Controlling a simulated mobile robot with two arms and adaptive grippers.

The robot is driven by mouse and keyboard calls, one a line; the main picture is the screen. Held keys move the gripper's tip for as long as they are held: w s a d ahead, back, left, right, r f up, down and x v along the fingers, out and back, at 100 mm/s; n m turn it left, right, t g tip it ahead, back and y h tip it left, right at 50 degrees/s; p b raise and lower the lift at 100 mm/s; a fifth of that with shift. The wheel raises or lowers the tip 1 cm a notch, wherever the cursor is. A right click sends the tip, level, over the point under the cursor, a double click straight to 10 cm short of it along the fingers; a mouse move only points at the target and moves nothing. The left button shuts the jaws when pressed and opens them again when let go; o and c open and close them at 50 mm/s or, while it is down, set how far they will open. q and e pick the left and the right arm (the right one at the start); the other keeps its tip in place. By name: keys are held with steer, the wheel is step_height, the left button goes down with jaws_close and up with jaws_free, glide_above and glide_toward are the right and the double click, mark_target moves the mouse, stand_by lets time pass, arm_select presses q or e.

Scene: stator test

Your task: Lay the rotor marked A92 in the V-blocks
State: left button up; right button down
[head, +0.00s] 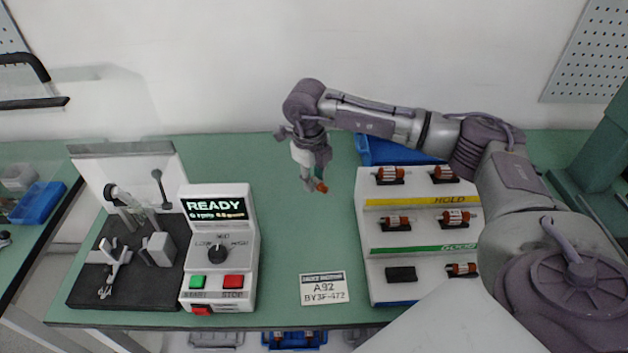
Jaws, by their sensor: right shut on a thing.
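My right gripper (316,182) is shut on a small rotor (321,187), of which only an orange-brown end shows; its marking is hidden. It is held above the bench between the tester and the rack. The test stand (90,290) at the left has a black base with grey supports (156,249) that look like the V-blocks, with no rotor on them. My left gripper is not in view.
The tester box (217,250) beside the stand shows READY, with a knob and green and red buttons. A blue bin (385,151) stands behind the rack. Another table with a blue tray (38,203) is at far left.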

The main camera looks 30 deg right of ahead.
steer(key=shift+r+p, duration=0.4)
steer(key=shift+r, duration=0.7)
